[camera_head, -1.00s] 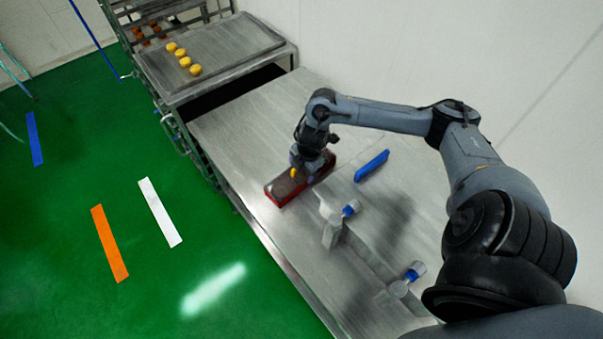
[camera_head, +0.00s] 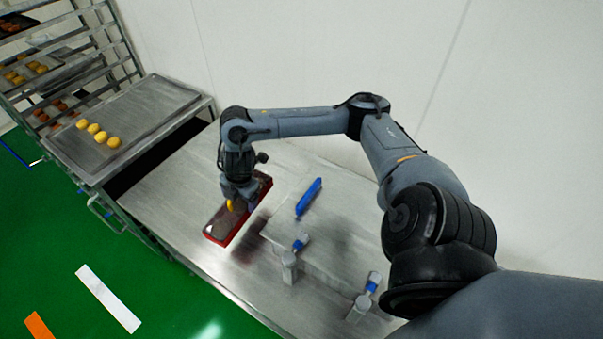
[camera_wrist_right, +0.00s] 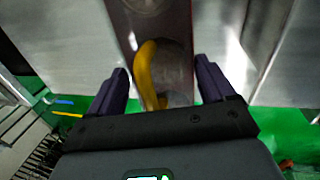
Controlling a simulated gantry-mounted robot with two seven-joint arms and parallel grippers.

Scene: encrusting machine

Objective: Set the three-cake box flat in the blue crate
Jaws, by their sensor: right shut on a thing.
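The three-cake box is a long dark red box (camera_head: 219,226) with a dark top, in the middle of the head view over the steel table. My right gripper (camera_head: 240,197) points down at it and is shut on it across its width. In the right wrist view the box (camera_wrist_right: 183,20) runs away between the fingers (camera_wrist_right: 160,78), with round recesses and a curved yellow piece (camera_wrist_right: 146,72) on its top. A dark reddish patch on the table beside the box suggests it is raised a little. The blue crate is not recognisable in any view. My left gripper is not in view.
A steel table (camera_head: 170,205) lies under the box. A blue bar (camera_head: 309,198) and steel fittings with blue parts (camera_head: 289,262) stand right of it. A tray (camera_head: 150,105) with several yellow cakes and a rack (camera_head: 75,62) are at the left. A white wall closes the back.

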